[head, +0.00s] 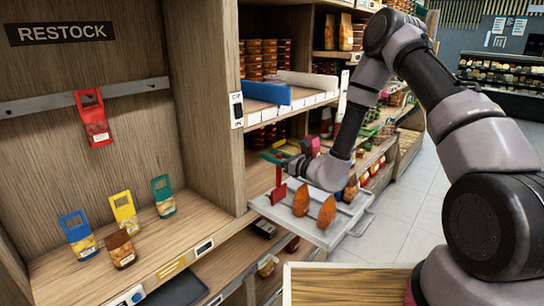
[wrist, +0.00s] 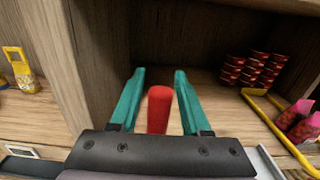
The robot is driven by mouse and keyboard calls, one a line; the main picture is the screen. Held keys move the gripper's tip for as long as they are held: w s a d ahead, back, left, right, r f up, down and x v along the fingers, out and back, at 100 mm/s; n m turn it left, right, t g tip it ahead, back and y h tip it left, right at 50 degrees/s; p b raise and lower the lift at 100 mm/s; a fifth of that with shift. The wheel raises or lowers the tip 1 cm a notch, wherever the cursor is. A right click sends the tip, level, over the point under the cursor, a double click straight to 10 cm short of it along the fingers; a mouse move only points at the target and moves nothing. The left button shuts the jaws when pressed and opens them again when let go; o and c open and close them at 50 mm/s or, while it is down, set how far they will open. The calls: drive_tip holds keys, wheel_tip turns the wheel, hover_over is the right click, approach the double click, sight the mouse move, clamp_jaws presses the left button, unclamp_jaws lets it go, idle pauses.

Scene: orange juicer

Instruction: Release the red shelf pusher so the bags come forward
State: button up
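The red shelf pusher (head: 278,194) stands upright at the left, back end of a pale grey pull-out shelf (head: 333,236) in the head view. Two orange-brown bags, one (head: 301,200) nearer the pusher and one (head: 327,211) farther right, stand on that shelf, apart from the pusher. My gripper (head: 273,158) is at the top of the pusher, its green fingers partly seen. In the wrist view, the fingers of my gripper (wrist: 160,74) are apart, and the rounded red top of the pusher (wrist: 158,110) lies between them with a visible gap on each side.
A wooden cabinet with a RESTOCK sign (head: 60,33) stands at left, holding blue (head: 78,235), yellow (head: 124,212), green (head: 163,195) and brown (head: 120,249) packs; a red pack (head: 93,118) hangs on its rail. A blue-fronted tray (head: 267,93) is above. The aisle floor (head: 400,205) is clear.

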clamp_jaws()
idle(1.2)
